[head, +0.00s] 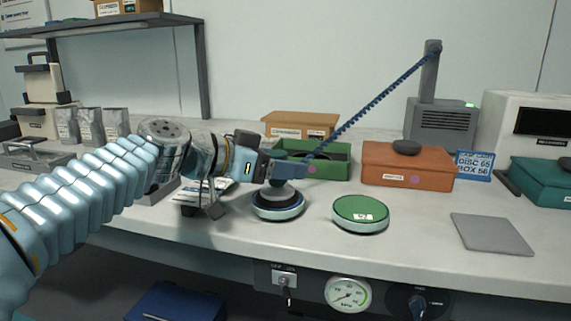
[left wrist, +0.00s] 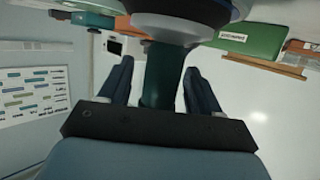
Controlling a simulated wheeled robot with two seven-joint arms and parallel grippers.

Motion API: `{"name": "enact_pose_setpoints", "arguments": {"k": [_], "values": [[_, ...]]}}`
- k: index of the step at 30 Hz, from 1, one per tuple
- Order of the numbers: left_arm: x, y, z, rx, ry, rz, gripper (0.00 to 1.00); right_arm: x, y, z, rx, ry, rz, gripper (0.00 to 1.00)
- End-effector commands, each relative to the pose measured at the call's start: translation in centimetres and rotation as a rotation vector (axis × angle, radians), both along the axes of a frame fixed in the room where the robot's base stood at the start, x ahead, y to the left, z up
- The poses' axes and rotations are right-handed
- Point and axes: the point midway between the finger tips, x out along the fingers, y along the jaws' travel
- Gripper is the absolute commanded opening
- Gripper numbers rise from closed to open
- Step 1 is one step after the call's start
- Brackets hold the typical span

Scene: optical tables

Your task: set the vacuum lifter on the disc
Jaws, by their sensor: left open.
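The vacuum lifter (head: 279,204) stands on the bench, a round dark-blue and white cup with a grey hub and a blue handle (head: 298,167) above. A coiled blue hose (head: 375,100) runs from it to a grey post. The disc (head: 360,210), green-topped with a pale rim and a small white label, lies just right of the lifter, apart from it. My left gripper (head: 272,170) is at the handle. In the left wrist view its open fingers (left wrist: 155,85) lie either side of the dark teal handle (left wrist: 160,75), with gaps showing. My right gripper is not in view.
Behind stand a green tray (head: 335,172), an orange box (head: 407,166) with a dark object on top, and a grey pump unit (head: 440,122). A grey plate (head: 491,234) lies at right. A gauge (head: 348,294) is on the bench front. Bench between disc and plate is clear.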

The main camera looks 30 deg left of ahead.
Motion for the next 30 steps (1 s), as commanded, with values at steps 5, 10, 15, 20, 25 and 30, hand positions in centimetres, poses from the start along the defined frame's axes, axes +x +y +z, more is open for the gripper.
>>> {"name": "enact_pose_setpoints", "arguments": {"k": [5,10,15,20,25,30], "values": [[-3.4,2.0,1.1,0.001,-0.006,0.003,0.63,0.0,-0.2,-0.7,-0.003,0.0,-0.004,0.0],[-6.6,3.9,2.3,0.001,-0.005,0.002,0.63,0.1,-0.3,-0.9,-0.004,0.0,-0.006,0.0],[-8.6,5.1,3.0,0.001,-0.003,0.001,0.63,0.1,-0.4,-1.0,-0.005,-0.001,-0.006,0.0],[-9.2,5.5,3.2,0.001,-0.001,0.001,0.63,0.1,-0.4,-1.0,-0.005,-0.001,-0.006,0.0],[-9.2,5.5,3.2,0.0,-0.001,0.001,0.63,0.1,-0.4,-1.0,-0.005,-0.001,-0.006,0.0],[-9.2,5.5,3.2,0.0,-0.001,0.001,0.63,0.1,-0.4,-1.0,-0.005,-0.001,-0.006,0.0]]}}
